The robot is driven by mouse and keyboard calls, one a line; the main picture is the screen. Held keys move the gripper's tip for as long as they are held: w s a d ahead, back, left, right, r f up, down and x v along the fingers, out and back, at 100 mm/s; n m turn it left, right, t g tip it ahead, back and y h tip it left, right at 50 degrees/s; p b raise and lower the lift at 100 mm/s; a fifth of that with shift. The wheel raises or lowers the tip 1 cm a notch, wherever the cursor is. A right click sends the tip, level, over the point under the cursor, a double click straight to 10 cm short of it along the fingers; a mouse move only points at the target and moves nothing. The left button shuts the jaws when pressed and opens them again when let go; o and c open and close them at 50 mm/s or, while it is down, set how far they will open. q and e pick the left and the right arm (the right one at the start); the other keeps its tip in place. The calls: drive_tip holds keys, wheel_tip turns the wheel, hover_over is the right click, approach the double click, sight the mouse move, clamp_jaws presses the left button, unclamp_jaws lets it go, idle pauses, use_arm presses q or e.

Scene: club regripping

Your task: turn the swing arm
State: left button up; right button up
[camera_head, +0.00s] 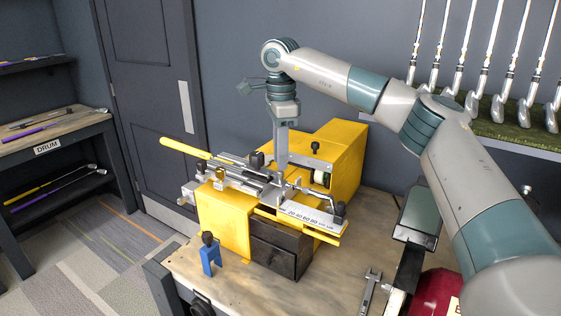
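A yellow bench machine (226,222) stands on the wooden bench, with a silver clamping assembly on top. A long yellow handle or grip (184,147) sticks out to the upper left from the clamps. A scale plate (312,216) with printed numbers extends to the right, with a dark-ended lever (338,209) beside it. I cannot tell for certain which part is the swing arm. My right gripper (281,168) points down over the middle of the clamps, its tips close to the metal parts. Whether it touches them or is open is unclear. My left gripper is out of view.
A blue clamp (210,255) stands at the bench's front left. A wrench (369,290) and a red object (435,295) lie at the front right. Clubs (497,110) stand on a green strip behind my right arm. The bench (215,288) has bare wood in front.

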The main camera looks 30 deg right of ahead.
sight(269, 173)
drive_tip(key=shift+f+p, duration=0.35)
drive_tip(key=shift+f, duration=1.35)
drive_tip(key=shift+c, duration=0.4)
clamp_jaws()
